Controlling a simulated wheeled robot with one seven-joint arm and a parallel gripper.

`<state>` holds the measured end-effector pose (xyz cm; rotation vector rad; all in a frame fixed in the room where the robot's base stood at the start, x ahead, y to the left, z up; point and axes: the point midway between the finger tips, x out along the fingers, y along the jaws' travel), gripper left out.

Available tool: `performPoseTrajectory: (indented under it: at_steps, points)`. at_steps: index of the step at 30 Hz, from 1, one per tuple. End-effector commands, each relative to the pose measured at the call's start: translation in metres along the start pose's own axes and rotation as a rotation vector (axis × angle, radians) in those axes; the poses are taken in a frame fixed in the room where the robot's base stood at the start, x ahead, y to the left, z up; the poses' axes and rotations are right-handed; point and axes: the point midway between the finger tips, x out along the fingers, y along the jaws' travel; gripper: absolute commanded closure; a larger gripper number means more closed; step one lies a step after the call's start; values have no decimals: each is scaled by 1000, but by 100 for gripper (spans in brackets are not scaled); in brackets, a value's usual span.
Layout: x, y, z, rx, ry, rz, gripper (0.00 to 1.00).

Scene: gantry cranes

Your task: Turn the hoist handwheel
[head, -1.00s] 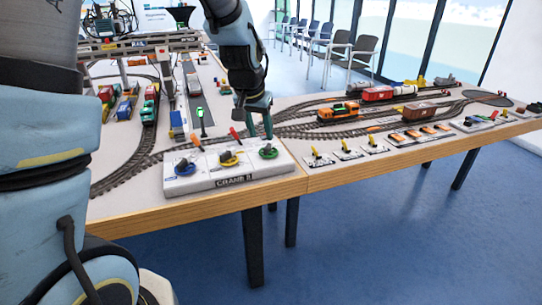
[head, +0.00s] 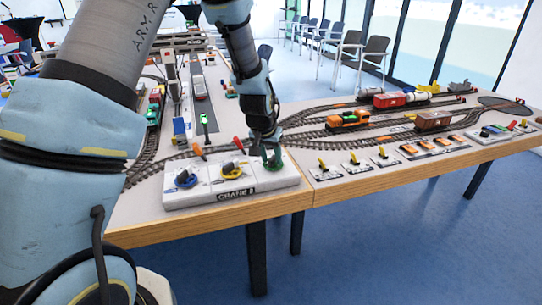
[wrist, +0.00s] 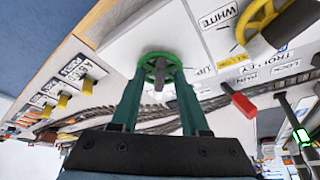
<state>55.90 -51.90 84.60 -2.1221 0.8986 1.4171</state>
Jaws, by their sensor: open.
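The green handwheel (head: 272,165) sits at the right end of the white CRANE 2 panel (head: 233,190). It also shows in the wrist view (wrist: 160,59), with a grey part at its middle. My gripper (wrist: 160,80) is open, its two green fingers reaching to the near side of the green wheel, one at each side. In the head view my gripper (head: 268,150) is right over that wheel and partly hides it. Whether the fingers touch the rim I cannot tell. A yellow handwheel (head: 231,170) and a blue one (head: 186,179) stand to its left.
A red lever (wrist: 239,101) stands close to my gripper. Small yellow-lever panels (head: 353,164) lie to the right. Model tracks and an orange locomotive (head: 347,120) are behind. The table's wooden edge (head: 345,188) is in front.

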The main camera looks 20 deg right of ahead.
Motion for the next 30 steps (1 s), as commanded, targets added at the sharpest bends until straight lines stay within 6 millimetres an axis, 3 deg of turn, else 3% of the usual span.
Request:
performPoseTrajectory:
  at_steps: [7, 18, 30]
  points:
    - [0, 0, 0, 0, 0, 0, 57]
    - [0, 0, 0, 0, -1, 0, 99]
    - [0, 0, 0, 0, -1, 0, 100]
